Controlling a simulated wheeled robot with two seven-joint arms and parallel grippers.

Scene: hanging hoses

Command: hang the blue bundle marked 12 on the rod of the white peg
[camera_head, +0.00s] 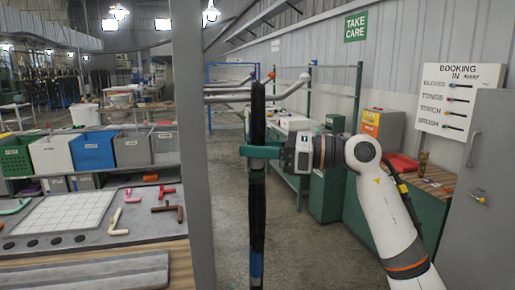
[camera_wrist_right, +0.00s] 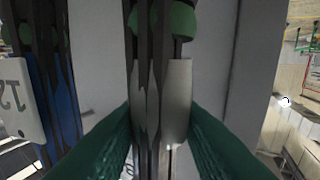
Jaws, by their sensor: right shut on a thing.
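A long dark bundle (camera_head: 257,205) hangs upright beside the grey post, black with a blue stretch near its bottom. My right gripper (camera_head: 262,152) is shut around it. In the right wrist view the green fingers (camera_wrist_right: 160,135) close on dark strands with a pale sleeve. At the left edge of that view are blue strands (camera_wrist_right: 66,100) and a white tag (camera_wrist_right: 18,100) that seems to carry a turned 12. I cannot tell whether these belong to the held bundle. The white peg's rod (camera_head: 285,89) ends in a white tip. The bundle's top overlaps it; contact is unclear. My left gripper is not in view.
The tall grey post (camera_head: 192,150) stands close left of the bundle. Another rod with a red tip (camera_head: 271,75) lies behind the white one. A workbench (camera_head: 95,265) with coloured pieces is at the left, a grey cabinet (camera_head: 490,190) at the right. Floor shows between.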

